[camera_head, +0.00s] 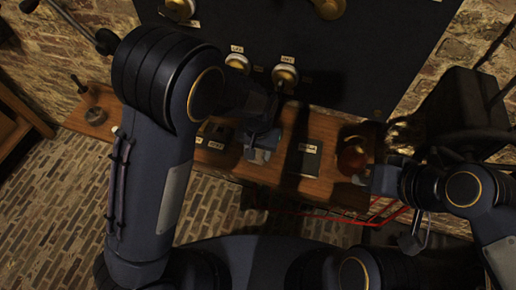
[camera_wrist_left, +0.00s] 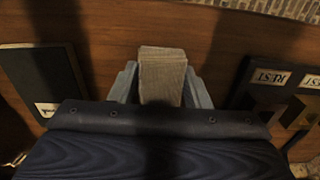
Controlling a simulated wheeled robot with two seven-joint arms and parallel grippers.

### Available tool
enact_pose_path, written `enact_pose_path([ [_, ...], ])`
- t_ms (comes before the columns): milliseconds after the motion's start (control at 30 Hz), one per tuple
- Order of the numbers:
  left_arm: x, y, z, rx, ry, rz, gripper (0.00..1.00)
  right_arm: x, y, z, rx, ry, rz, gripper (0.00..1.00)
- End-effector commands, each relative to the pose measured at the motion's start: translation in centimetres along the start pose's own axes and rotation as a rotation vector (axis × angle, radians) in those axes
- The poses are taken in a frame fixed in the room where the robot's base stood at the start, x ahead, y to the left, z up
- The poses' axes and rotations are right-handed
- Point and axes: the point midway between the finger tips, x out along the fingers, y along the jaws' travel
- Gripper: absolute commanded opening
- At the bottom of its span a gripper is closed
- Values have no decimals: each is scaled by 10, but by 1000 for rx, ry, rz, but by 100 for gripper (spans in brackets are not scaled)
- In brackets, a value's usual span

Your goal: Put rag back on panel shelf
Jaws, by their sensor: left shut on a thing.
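The folded rag (camera_wrist_left: 162,74) is a beige, block-like cloth between the two fingers of my left gripper (camera_wrist_left: 162,88) in the left wrist view. The fingers are shut on it, and it is over the wooden shelf (camera_wrist_left: 200,30). I cannot tell whether it touches the wood. In the head view my left gripper (camera_head: 261,150) is over the middle of the wooden panel shelf (camera_head: 235,166); my arm partly covers that area. My right gripper (camera_head: 366,178) is at the shelf's right end, close to a dark red round object; its finger opening is unclear.
A dark labelled plate (camera_head: 311,158) lies right of my left gripper, and labelled pieces (camera_head: 214,135) lie left. The red round object (camera_head: 351,158) stands at the right end. A dark panel (camera_head: 350,60) with knobs (camera_head: 286,74) rises behind. A metal weight (camera_head: 95,115) sits far left.

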Motion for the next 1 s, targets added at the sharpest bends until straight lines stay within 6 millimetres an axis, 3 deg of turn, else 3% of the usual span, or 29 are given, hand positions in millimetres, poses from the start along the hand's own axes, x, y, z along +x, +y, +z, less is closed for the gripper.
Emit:
enact_pose_path([
  [300,5,0,0,0,0,1,22,4,2,2,0,0,0,0],
  [333,4,0,0,0,1,1,46,3,1,2,0,0,0,0],
  [500,3,0,0,0,1,0,65,2,1,1,0,0,0,0],
  [867,-4,1,-1,1,3,1,65,1,0,0,0,0,0,0],
  [1000,-26,1,-1,2,7,3,65,4,2,2,0,0,0,0],
])
